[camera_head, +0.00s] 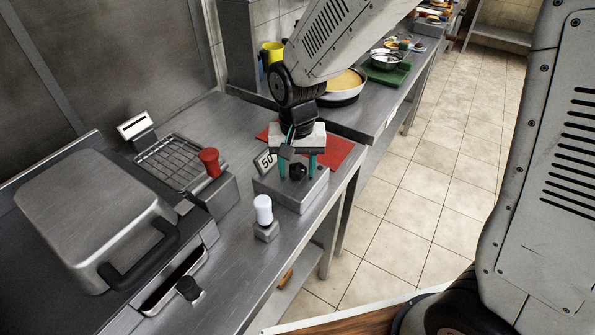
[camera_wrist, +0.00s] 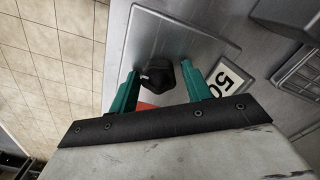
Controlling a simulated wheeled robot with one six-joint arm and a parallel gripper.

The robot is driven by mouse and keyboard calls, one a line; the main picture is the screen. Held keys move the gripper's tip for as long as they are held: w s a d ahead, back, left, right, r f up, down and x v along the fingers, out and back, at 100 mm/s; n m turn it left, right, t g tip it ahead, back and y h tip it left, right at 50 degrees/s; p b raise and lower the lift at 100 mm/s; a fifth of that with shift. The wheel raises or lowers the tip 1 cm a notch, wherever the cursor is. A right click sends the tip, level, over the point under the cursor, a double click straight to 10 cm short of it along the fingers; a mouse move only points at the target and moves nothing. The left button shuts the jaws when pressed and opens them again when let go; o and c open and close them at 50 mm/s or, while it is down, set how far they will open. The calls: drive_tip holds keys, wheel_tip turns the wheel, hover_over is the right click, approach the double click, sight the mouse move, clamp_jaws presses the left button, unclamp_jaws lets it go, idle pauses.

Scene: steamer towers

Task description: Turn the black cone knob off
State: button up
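A black knob (camera_head: 297,172) sits on top of a low grey metal box (camera_head: 301,195) near the counter's front edge. The knob also shows in the wrist view (camera_wrist: 157,76), dark and faceted; its pointer direction is hard to make out. My gripper (camera_head: 298,166) is over the box with its two green fingers apart, one on each side of the knob. In the wrist view my gripper (camera_wrist: 160,71) shows gaps between both fingertips and the knob, so it is not clamped. A second black knob (camera_head: 188,289) is on the front of the lidded appliance at the left.
A white-topped knob (camera_head: 263,210) and a red knob (camera_head: 209,161) stand to the left, near a wire rack (camera_head: 170,163). A red mat (camera_head: 338,152) lies behind. The counter front is mostly bare.

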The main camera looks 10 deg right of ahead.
sight(300, 170)
drive_tip(key=shift+r, duration=2.55)
drive_tip(key=shift+s+d+f+n, duration=0.1)
drive_tip(key=shift+s+d+n, duration=0.05)
drive_tip(key=shift+s+n, duration=0.25)
drive_tip(key=shift+s+d+n+g, duration=0.3)
drive_tip(key=shift+s, duration=0.3)
drive_tip(key=shift+s+d+n+g, duration=0.25)
drive_tip(key=shift+s+n+g, duration=0.05)
drive_tip(key=shift+s, duration=0.3)
drive_tip(key=s+d+r+t, duration=0.1)
drive_tip(key=s+d+r, duration=0.5)
drive_tip(key=s+d, duration=0.1)
drive_tip(key=s+d+r+t, duration=0.1)
drive_tip(key=s+d+r, duration=0.5)
drive_tip(key=s, duration=0.4)
drive_tip(key=shift+s+d+t, duration=0.3)
drive_tip(key=shift+d, duration=0.45)
